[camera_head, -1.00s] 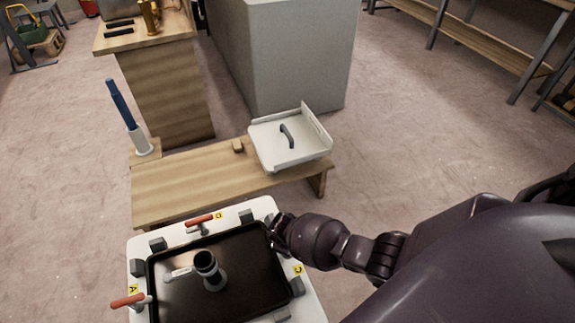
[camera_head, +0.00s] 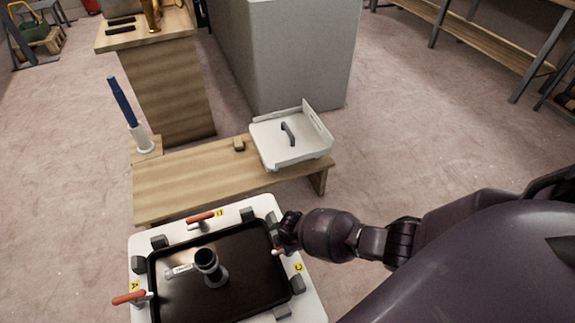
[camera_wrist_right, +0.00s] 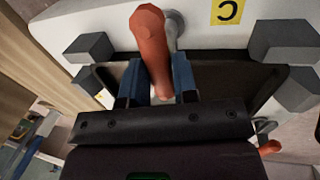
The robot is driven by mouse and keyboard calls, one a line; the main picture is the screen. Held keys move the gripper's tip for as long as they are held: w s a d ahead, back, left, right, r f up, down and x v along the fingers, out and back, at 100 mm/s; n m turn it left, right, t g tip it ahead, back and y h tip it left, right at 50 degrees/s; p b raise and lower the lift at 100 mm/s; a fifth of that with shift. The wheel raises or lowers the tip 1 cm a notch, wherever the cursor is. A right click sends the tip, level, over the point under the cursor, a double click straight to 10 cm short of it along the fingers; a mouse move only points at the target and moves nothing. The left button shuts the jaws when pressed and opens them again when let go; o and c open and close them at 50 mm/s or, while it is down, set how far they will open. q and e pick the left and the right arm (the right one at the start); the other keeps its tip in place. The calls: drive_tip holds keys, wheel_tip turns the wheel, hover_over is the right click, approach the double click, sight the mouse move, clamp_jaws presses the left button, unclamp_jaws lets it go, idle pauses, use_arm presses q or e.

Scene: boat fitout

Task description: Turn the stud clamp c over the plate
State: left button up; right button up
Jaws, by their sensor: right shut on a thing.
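The stud clamp c (camera_wrist_right: 150,40) has a red handle and a pale post beside the yellow C label (camera_wrist_right: 228,12). In the head view, a small red bit of it shows at the right edge of the black plate (camera_head: 240,293). My right gripper (camera_head: 280,246) is at that edge. In the right wrist view, the blue fingers of my right gripper (camera_wrist_right: 160,82) are shut on the red handle, one on each side. The gripper hides much of the clamp in the head view. My left gripper is not in view.
The plate lies in a white frame (camera_head: 139,240) with grey corner blocks. Red-handled clamps stand by label A (camera_head: 128,298) and at the far edge (camera_head: 200,219). A dark upright tube (camera_head: 207,262) stands on the plate. A wooden bench (camera_head: 190,185) holds a white tray (camera_head: 275,152).

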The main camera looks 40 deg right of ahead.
drive_tip(key=shift+d, duration=0.2)
idle(0.3)
drive_tip(key=o, duration=0.9)
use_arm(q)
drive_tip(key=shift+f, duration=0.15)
use_arm(e)
drive_tip(key=shift+a, duration=0.1)
drive_tip(key=shift+w+r, duration=0.1)
drive_tip(key=shift+r, duration=0.4)
use_arm(q)
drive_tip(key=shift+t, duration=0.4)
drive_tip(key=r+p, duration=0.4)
drive_tip(key=p, duration=0.1)
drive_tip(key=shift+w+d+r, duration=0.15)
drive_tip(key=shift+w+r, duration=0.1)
use_arm(e)
drive_tip(key=r, duration=0.3)
drive_tip(key=s+r, duration=0.1)
drive_tip(key=r, duration=0.2)
drive_tip(key=s+r, duration=0.1)
drive_tip(key=r, duration=0.2)
drive_tip(key=shift+s+a+r, duration=0.1)
drive_tip(key=shift+a+r, duration=0.15)
drive_tip(key=shift+r, duration=0.05)
